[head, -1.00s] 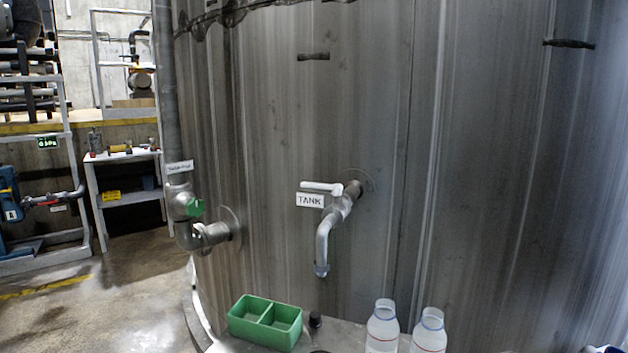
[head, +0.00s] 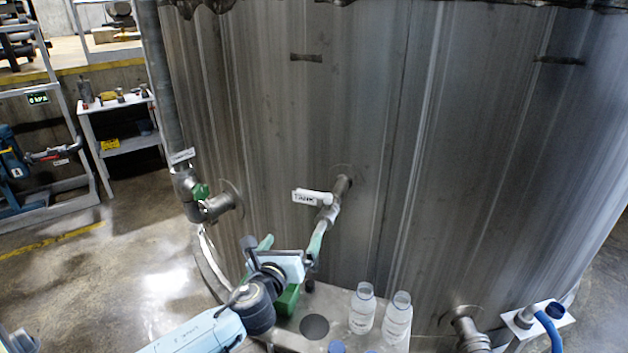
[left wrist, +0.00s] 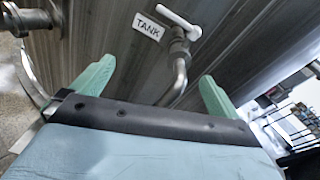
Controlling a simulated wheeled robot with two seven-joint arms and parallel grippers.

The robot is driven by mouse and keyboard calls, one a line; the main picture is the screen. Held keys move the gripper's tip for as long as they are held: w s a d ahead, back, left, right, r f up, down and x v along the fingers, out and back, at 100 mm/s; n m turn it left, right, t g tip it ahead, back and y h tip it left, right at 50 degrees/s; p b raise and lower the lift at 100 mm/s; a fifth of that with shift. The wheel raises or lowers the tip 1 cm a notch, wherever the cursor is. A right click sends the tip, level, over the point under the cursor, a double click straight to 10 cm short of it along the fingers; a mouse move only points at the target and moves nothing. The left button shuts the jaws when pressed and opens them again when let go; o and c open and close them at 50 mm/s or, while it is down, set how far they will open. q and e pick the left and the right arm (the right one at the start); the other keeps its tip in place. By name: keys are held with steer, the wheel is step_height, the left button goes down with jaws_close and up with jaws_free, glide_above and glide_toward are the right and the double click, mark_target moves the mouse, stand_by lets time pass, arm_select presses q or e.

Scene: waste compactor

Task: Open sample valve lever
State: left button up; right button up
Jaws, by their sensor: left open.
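The sample valve (head: 334,207) juts from the tank wall, with a white lever (head: 317,196) lying crosswise and pointing left. A TANK label (head: 305,200) hangs by the lever. My left gripper (head: 291,238) is below and left of the lever, apart from it, open with nothing between its green fingers. In the left wrist view, the lever (left wrist: 180,24) and label (left wrist: 148,27) show beyond the fingertips, and the downturned spout (left wrist: 181,72) shows between the fingers. In the head view the gripper hides part of the spout. My right gripper is not in view.
Clear bottles (head: 362,309) stand on the ledge (head: 330,300) below the valve. A green bin (head: 287,299) is partly hidden behind my left gripper. A blue hose (head: 550,330) is at the lower right.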

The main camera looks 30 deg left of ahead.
mark_target(313, 195)
arm_select(q)
steer(key=w+a+r+m, duration=0.1)
steer(key=w, duration=0.4)
steer(key=w+r+m+t, duration=0.1)
steer(key=w, duration=0.3)
steer(key=w+a+r+m, duration=0.1)
steer(key=w+r, duration=0.1)
steer(key=w, duration=0.3)
steer(key=shift+w+a+r+m+h, duration=0.1)
steer(key=shift+w+a+m+h, duration=0.2)
steer(key=shift+w+a, duration=0.05)
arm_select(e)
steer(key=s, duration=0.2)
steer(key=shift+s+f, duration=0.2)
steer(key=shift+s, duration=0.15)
arm_select(q)
steer(key=c, duration=1.2)
steer(key=shift+o, duration=0.2)
